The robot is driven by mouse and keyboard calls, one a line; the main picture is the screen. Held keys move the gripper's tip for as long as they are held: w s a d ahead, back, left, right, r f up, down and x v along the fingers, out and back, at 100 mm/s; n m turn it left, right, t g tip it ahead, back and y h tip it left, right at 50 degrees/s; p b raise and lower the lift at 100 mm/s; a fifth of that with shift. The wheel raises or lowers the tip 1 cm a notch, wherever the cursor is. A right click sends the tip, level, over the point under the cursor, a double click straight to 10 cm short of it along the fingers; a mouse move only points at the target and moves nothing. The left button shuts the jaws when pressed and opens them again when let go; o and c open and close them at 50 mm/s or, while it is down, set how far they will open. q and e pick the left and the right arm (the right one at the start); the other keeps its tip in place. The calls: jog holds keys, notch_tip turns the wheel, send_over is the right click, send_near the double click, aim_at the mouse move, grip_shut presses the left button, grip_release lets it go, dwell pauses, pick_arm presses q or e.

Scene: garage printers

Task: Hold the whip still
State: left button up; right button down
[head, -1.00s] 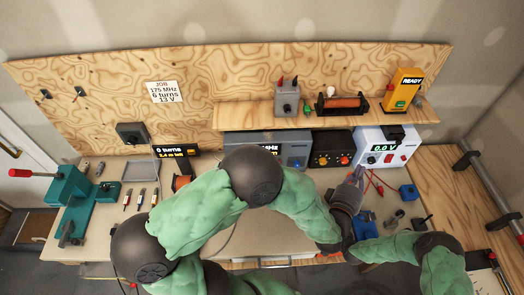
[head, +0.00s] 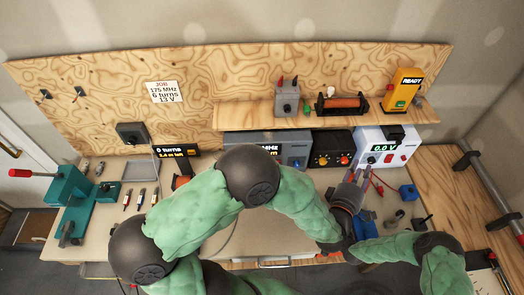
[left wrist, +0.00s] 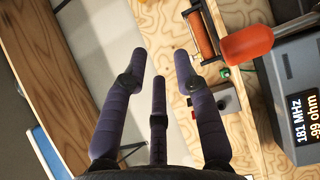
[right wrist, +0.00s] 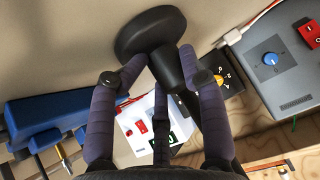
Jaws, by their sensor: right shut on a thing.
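In the right wrist view my right gripper (right wrist: 160,75) has its fingers closed around a dark piece with a round disc and a short stem (right wrist: 150,32). It looks like the base of the whip; no long rod is visible. In the left wrist view my left gripper (left wrist: 160,75) has its fingers spread with nothing between them. A red rounded handle (left wrist: 248,45) is close beside the left fingers.
The power supply (head: 385,147) reads 0.0 V. The analyzer (left wrist: 300,110) reads 181 MHz. A copper coil (head: 342,104) and a yellow READY meter (head: 402,90) stand on the shelf. A green winder (head: 70,195) is at the left. My arms cover the bench middle.

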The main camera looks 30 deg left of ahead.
pick_arm(q)
jog(key=s, duration=1.2)
jog(key=shift+d, duration=0.1)
jog(key=o, duration=0.4)
jog(key=shift+f, duration=0.1)
jog(key=w+a+f, duration=0.1)
jog(key=w+f, duration=0.3)
jog(key=f, duration=0.3)
jog(key=shift+y, duration=0.3)
jog(key=shift+w+a+f, duration=0.1)
jog(key=shift+w+a, duration=0.05)
jog(key=shift+w, duration=2.05)
jog(key=shift+w+a+f, duration=0.1)
jog(key=shift+w+a, duration=0.05)
jog(key=shift+w, duration=2)
